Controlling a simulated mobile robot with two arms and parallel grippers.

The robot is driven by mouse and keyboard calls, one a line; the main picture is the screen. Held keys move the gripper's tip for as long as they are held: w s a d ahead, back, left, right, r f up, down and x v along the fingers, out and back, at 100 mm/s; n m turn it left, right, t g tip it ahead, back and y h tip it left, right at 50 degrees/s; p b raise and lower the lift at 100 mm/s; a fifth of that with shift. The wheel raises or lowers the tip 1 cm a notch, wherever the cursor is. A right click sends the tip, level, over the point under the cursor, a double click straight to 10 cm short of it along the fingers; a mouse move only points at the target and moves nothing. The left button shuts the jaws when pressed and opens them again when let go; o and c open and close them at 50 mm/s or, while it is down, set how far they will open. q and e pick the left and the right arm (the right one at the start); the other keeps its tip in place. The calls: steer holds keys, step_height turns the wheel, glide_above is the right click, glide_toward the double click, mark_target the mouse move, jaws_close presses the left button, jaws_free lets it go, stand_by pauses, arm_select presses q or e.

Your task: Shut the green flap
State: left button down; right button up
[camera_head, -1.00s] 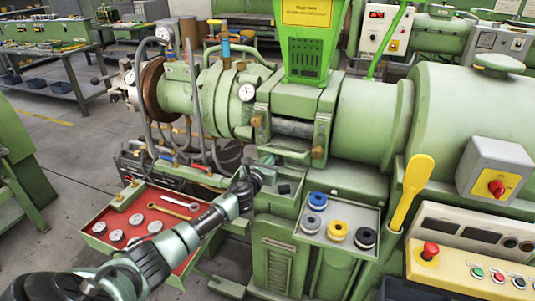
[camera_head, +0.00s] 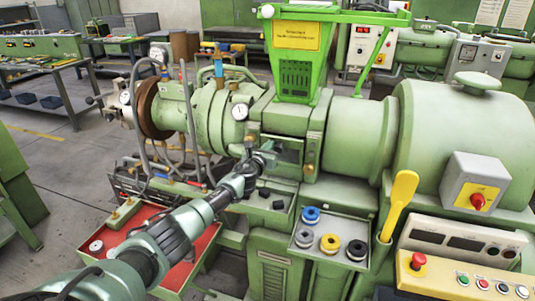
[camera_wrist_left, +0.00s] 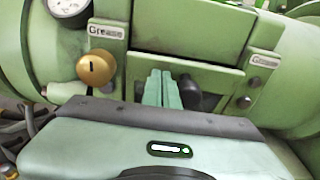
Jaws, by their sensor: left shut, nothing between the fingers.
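The green flap (camera_head: 289,153) is a flat panel on the front of the big green machine, below the hopper. It now stands raised across the opening between two side brackets. In the left wrist view the flap (camera_wrist_left: 205,76) has a dark seam along its top edge and a black knob (camera_wrist_left: 191,94) low on its face. I cannot tell if it is fully flush. My left gripper (camera_head: 268,154) is shut and empty, close in front of the flap. In the left wrist view its fingertips (camera_wrist_left: 161,80) overlap the flap just left of the knob; contact is unclear. My right gripper is not in view.
A brass knob (camera_wrist_left: 96,68) stands out left of the flap. A tray with spools (camera_head: 305,245) and a yellow-handled tool (camera_head: 398,205) are to the right. A red tray (camera_head: 192,247) lies under my left arm. The green hopper (camera_head: 298,65) rises above.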

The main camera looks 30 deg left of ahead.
arm_select(q)
steer(key=shift+w+a+r, duration=0.1)
steer(key=shift+w+r, duration=0.1)
steer(key=shift+w, duration=0.3)
steer(key=shift+w+a+r, duration=0.1)
steer(key=shift+w+r, duration=0.05)
steer(key=shift+w, duration=0.3)
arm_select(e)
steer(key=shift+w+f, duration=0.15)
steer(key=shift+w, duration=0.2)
arm_select(q)
steer(key=shift+r, duration=0.1)
